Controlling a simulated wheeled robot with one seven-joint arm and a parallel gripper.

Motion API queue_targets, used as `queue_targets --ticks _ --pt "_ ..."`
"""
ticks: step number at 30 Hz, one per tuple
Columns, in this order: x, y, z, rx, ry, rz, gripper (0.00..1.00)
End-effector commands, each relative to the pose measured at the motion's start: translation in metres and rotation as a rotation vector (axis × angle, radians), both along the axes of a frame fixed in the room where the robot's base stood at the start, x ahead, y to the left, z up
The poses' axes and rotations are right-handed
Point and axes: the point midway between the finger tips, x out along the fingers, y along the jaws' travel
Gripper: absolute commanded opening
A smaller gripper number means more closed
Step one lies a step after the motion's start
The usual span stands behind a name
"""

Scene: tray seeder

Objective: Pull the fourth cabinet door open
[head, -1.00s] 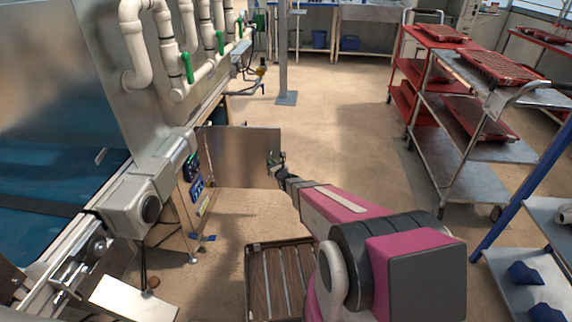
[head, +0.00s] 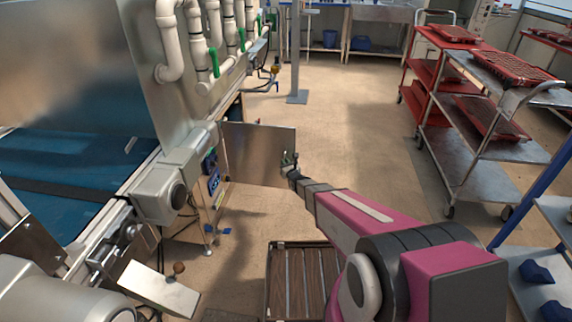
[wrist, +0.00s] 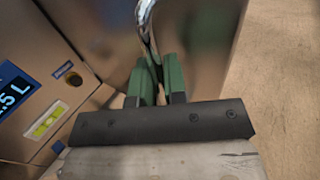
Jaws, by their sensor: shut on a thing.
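A flat metal cabinet door (head: 256,153) stands swung out from the side of the seeder machine, in the middle of the head view. My gripper (head: 289,160) is at the door's free edge. In the wrist view, the green fingers of my gripper (wrist: 157,80) are closed around the lower end of a curved chrome handle (wrist: 146,20). The brushed door face (wrist: 195,40) fills the area behind the handle. The hinge side is to the left, next to the machine's panel with its blue display (wrist: 14,90).
The seeder with its blue belt (head: 70,160) runs along the left. A slatted crate (head: 300,275) lies on the floor below my arm. A red cart (head: 450,38) and a metal trolley (head: 480,150) stand at the right. Open floor (head: 350,120) lies beyond the door.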

Motion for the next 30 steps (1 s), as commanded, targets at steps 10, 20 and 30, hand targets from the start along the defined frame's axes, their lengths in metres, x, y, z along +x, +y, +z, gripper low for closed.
queue_targets --ticks 10,20,30 --pt "0.0 0.003 0.001 -0.003 -0.005 0.006 0.36" --pt "-0.019 -0.007 0.001 -0.002 -0.002 0.004 0.36" --pt "-0.077 -0.029 0.002 -0.004 -0.004 0.006 0.36"
